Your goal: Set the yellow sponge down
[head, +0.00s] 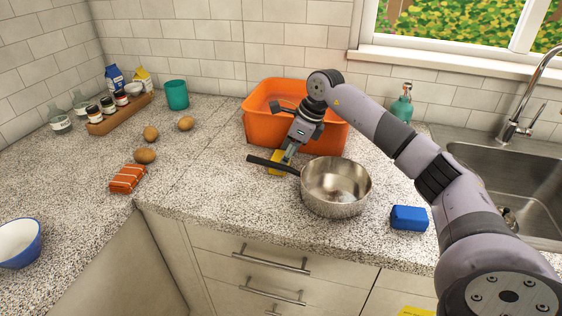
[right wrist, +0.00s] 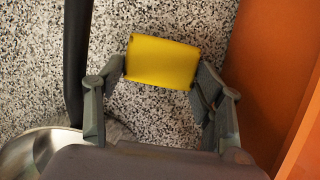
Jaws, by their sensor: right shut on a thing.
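The yellow sponge (head: 275,169) is between the fingers of my right gripper (head: 286,157), just in front of the orange tub and behind the pan handle. In the right wrist view, the fingers of my right gripper (right wrist: 160,78) are shut on the two short sides of the yellow sponge (right wrist: 162,62). Speckled counter lies under it. I cannot tell whether the sponge touches the counter. My left gripper is in neither view.
An orange tub (head: 262,128) stands right behind the sponge. A steel saucepan (head: 337,205) stands in front, its black handle (head: 268,163) pointing left beside the sponge. A blue sponge (head: 409,218) lies near the sink (head: 510,180).

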